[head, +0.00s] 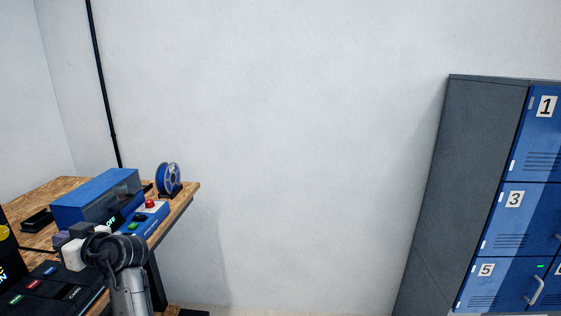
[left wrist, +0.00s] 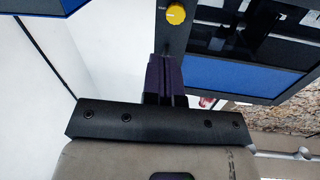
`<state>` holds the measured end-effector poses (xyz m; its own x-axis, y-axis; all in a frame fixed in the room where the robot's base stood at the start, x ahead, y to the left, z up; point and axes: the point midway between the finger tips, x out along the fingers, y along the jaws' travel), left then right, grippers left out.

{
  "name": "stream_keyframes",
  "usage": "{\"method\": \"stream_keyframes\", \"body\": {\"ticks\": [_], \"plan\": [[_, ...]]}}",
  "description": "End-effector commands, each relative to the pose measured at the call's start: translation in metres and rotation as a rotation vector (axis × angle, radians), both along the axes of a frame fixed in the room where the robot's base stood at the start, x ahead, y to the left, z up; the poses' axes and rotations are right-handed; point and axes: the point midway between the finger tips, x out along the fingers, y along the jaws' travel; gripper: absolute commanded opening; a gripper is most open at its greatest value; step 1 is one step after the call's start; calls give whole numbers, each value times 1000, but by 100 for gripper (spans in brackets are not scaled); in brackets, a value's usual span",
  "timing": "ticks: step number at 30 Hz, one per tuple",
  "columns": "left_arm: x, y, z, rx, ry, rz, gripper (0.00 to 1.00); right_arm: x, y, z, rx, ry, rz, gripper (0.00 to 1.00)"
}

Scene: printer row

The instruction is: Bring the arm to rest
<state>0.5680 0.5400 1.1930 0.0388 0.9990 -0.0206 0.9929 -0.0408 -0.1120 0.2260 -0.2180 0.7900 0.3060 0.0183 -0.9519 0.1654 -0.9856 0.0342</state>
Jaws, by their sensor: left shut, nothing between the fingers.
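My left arm comes up from the bottom left in the head view. Its left gripper (head: 61,238) is over the front part of the wooden bench (head: 185,200), near a blue machine (head: 90,196) with a clear window and a display reading "OFF". In the left wrist view the purple fingers of the left gripper (left wrist: 165,75) are together with nothing between them. A dark frame with a yellow knob (left wrist: 176,13) and a blue panel (left wrist: 240,77) shows beyond the fingers. My right gripper is in neither view.
A blue spool (head: 168,178) stands at the bench's right end, behind a control box with a red button (head: 150,204). A dark panel with coloured labels (head: 45,290) lies front left. Blue numbered lockers (head: 515,225) stand at right. Open space lies between bench and lockers.

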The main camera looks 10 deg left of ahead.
Motion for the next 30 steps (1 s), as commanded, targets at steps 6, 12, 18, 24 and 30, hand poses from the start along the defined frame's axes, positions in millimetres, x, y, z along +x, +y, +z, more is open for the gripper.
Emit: {"method": "stream_keyframes", "body": {"ticks": [6,12,18,24,30], "plan": [[5,-10,-22,-259,58,-172,0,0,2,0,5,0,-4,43],[10,-55,11,-349,-28,-485,0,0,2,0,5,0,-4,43],[6,-122,18,-329,-19,-825,0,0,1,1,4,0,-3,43],[-19,-206,-43,-321,127,-1157,0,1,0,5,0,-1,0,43],[-70,-272,-130,-387,307,-1380,0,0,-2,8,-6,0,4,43]]}}
